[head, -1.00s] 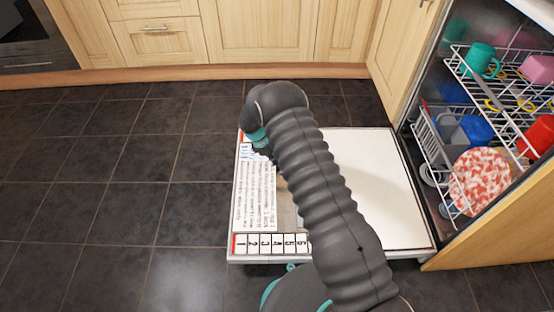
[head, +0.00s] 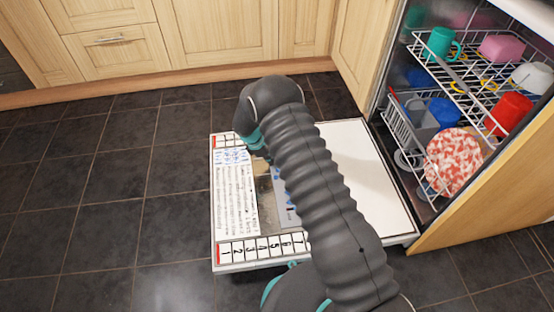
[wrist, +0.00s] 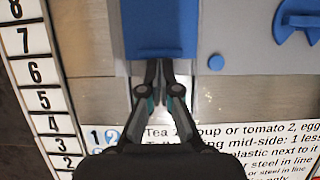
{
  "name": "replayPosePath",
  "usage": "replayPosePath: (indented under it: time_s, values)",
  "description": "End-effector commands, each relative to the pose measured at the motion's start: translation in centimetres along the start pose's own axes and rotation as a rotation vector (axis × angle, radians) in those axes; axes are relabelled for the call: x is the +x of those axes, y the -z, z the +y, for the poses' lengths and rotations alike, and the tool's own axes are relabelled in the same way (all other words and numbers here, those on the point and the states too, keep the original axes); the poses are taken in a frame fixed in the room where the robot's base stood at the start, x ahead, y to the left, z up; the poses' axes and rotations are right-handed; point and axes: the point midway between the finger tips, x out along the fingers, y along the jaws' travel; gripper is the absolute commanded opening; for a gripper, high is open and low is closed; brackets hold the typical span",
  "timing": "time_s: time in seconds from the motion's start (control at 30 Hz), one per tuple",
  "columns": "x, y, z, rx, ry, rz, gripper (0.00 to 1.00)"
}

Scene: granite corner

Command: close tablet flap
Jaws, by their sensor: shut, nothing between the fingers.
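A blue rectangular piece (wrist: 162,28), apparently the tablet flap, lies over the grey steel strip at the top middle of the wrist view. My gripper (wrist: 160,66) is shut and empty, its fingertips at the lower edge of this blue piece. I cannot tell whether they touch it. The dishwasher door (head: 364,165) is folded down flat in the head view. There my arm and wrist cover the middle of the door, and the blue piece and my fingertips cannot be made out clearly.
A blue knob (wrist: 300,20) sits right of the flap. Printed text and a number strip (wrist: 45,100) border the steel. The dishwasher's upper rack (head: 465,85) holds cups, and a patterned plate (head: 453,160) stands below. Dark floor tiles (head: 110,190) left of the door are clear.

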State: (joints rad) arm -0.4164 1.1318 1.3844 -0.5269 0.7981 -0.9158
Motion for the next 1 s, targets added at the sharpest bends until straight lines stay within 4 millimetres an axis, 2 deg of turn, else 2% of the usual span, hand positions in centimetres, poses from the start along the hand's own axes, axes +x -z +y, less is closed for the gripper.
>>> replayPosePath:
  time_s: [0.13, 0.27, 0.37, 0.5, 0.6, 0.7, 1.0]
  values:
    - [0.3, -0.6, 0.1, 0.009, 0.004, -0.001, 0.00]
    - [0.2, -0.2, 0.2, 0.011, 0.004, -0.001, 0.00]
    - [-0.2, 1.0, 0.3, 0.009, 0.002, 0.000, 0.00]
    - [-1.1, 3.7, 0.5, 0.004, 0.001, 0.000, 0.00]
    - [-4.0, 3.3, 0.6, 0.006, -0.002, 0.001, 0.00]
    - [-6.0, 3.2, 0.6, 0.007, -0.001, 0.002, 0.00]
    - [-10.4, 3.1, 0.6, 0.010, 0.002, 0.001, 0.00]
